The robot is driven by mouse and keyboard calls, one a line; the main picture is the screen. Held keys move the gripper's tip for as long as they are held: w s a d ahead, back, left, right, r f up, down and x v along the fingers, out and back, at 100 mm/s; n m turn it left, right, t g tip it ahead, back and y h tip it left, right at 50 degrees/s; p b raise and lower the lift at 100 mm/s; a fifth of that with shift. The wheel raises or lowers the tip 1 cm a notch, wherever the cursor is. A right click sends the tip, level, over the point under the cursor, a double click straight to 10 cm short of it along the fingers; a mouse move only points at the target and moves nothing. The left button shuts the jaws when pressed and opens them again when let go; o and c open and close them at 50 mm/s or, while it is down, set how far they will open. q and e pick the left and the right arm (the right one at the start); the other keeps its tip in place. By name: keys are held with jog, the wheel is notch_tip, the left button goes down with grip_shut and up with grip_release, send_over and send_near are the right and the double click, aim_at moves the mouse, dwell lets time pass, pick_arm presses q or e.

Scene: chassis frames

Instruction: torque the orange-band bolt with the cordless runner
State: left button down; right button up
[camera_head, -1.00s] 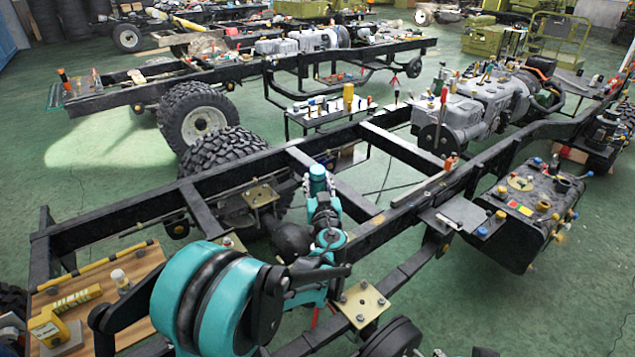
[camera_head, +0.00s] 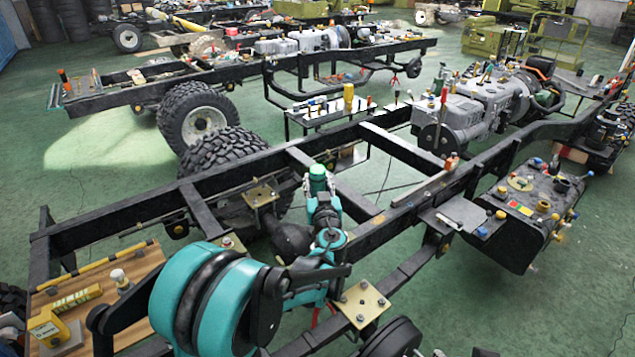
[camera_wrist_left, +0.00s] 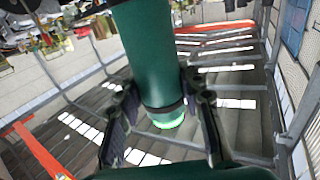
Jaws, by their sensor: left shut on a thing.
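My left gripper (camera_head: 326,207) is shut on a green cylindrical tool, which looks like the cordless runner (camera_head: 318,181). It stands roughly upright above the near chassis frame, between the cross members. In the left wrist view, the runner (camera_wrist_left: 150,55) passes between the fingers of the gripper (camera_wrist_left: 163,108). A dark band circles it, and a bright green ring glows at its end. Brass plates with bolts sit on the frame rails, one left of the gripper (camera_head: 260,194) and one below right (camera_head: 362,303). I cannot make out the orange-band bolt. My right gripper is out of view.
A wooden board (camera_head: 135,318) at lower left holds a yellow tool (camera_head: 47,328), a yellow bar (camera_head: 95,266) and a small fitting. Black frame rails (camera_head: 410,262) surround my left arm. A tank (camera_head: 530,215) with colored caps hangs at right. Green floor shows between the rails.

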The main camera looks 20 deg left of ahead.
aim_at(319, 177)
pick_arm(q)
jog(key=shift+r, duration=0.15)
jog(key=shift+w+r+p, duration=0.1)
jog(key=shift+r+p, duration=0.1)
jog(key=shift+p, duration=0.1)
jog(key=shift+r+p, duration=0.8)
jog(key=shift+r, duration=0.35)
notch_tip(319, 177, up, 5)
jog(key=p, duration=0.4)
